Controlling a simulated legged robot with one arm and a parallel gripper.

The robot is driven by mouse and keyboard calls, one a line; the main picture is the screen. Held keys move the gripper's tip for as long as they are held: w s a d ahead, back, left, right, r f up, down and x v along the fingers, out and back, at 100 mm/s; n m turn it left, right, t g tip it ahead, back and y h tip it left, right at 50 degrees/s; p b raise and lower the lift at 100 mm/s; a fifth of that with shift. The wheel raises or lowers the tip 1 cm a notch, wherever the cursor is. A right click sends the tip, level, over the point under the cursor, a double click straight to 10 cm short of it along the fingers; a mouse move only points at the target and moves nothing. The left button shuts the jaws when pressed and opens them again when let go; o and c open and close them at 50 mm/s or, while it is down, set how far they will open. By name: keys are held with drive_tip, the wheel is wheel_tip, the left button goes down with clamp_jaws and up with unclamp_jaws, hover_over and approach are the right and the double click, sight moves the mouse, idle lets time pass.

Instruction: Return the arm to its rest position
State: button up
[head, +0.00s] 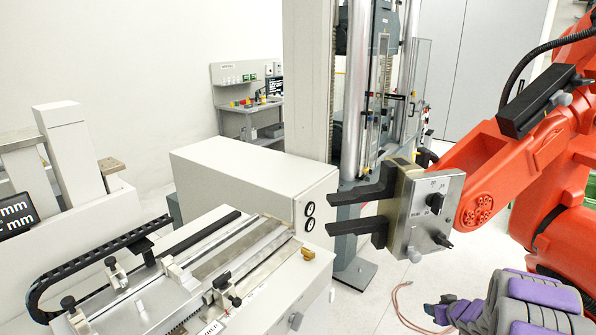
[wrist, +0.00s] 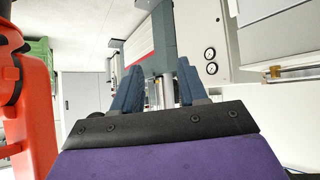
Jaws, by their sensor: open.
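My gripper (wrist: 159,68) shows in the wrist view as two blue-grey fingers spread apart beyond a dark bar and a purple surface. Nothing is held between the fingers. In the head view my arm is grey and purple at the lower right, with my gripper (head: 440,306) at its left end. It is above the pale floor, apart from the bench and the machines.
A red industrial arm (head: 510,160) with a black-fingered gripper stands at the right, close above mine. A white box with two round dials (head: 240,185) and a measuring bench (head: 170,285) lie left. A tall testing frame (head: 354,90) stands behind. A cable (head: 405,305) lies on the floor.

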drive_tip(key=s+a+r+m+g+h, duration=0.1)
drive_tip(key=s+a+r+g+h, duration=0.2)
drive_tip(key=s+r, duration=0.45)
drive_tip(key=s+a+r+m+g+h, duration=0.2)
drive_tip(key=s+a+r, duration=0.2)
drive_tip(key=s+r, duration=0.35)
drive_tip(key=s+a+r+g+y, duration=0.1)
drive_tip(key=s+a+g, duration=0.1)
drive_tip(key=s+a, duration=0.5)
drive_tip(key=s+a+r+n+g+y, duration=0.1)
drive_tip(key=s+a+g+y, duration=0.1)
drive_tip(key=s+a, duration=0.5)
drive_tip(key=s+a+r+g+y, duration=0.1)
drive_tip(key=s+a, duration=0.6)
drive_tip(key=s, duration=0.9)
drive_tip(key=shift+s+n+g+b, duration=0.3)
drive_tip(key=shift+s+g+b, duration=0.1)
drive_tip(key=shift+g, duration=0.4)
drive_tip(key=shift+w+a, duration=0.1)
drive_tip(key=shift+a, duration=0.05)
